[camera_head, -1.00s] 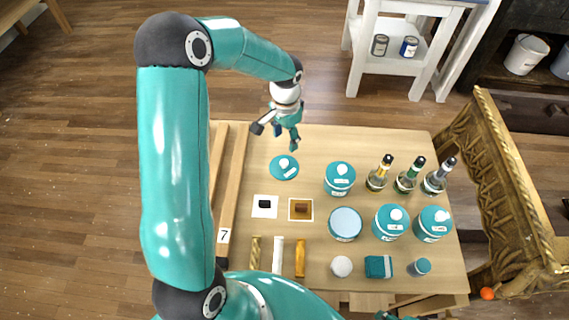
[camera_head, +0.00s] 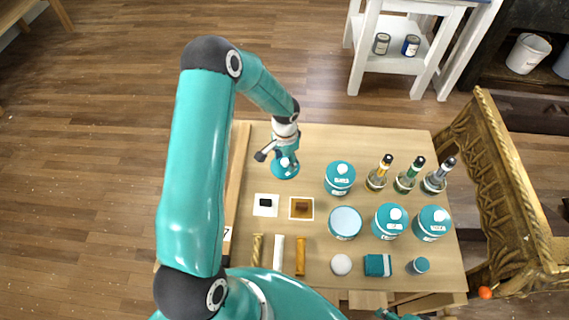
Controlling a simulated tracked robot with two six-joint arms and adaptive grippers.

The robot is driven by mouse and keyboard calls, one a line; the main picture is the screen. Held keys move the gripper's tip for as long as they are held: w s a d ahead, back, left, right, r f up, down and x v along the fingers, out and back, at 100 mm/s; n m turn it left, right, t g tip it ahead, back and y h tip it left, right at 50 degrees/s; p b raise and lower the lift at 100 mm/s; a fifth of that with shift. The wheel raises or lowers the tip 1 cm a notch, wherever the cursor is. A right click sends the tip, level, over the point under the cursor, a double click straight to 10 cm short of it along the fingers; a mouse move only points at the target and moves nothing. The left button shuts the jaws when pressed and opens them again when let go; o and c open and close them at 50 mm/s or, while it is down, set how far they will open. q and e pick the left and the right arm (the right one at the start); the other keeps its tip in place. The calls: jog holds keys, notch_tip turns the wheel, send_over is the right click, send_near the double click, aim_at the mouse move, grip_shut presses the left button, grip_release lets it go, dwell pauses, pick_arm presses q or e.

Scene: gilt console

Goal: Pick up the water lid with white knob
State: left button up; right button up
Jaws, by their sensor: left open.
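The lid with the white knob (camera_head: 284,171) is a flat teal disc lying on the light wooden table, at the upper left of the tabletop. My left gripper (camera_head: 285,156) is over the lid, and its open fingers come down around or just above the white knob. Whether the fingers touch the knob cannot be told. The gripper hides the far part of the lid. An open-looking canister (camera_head: 345,223) with a pale top stands in the middle of the table. Of my right arm, only a small teal part may show at the bottom edge; its gripper is not visible.
Teal canisters with white-knobbed lids (camera_head: 339,178) stand to the right, with several bottles (camera_head: 405,180) behind. Two small square cards (camera_head: 265,205) lie in front of the lid. Gold and white sticks (camera_head: 278,252) lie near the front edge. A gilt console (camera_head: 505,185) stands at right.

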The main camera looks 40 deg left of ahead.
pick_arm(q)
grip_shut()
jog(key=shift+r, duration=0.1)
dwell(0.3)
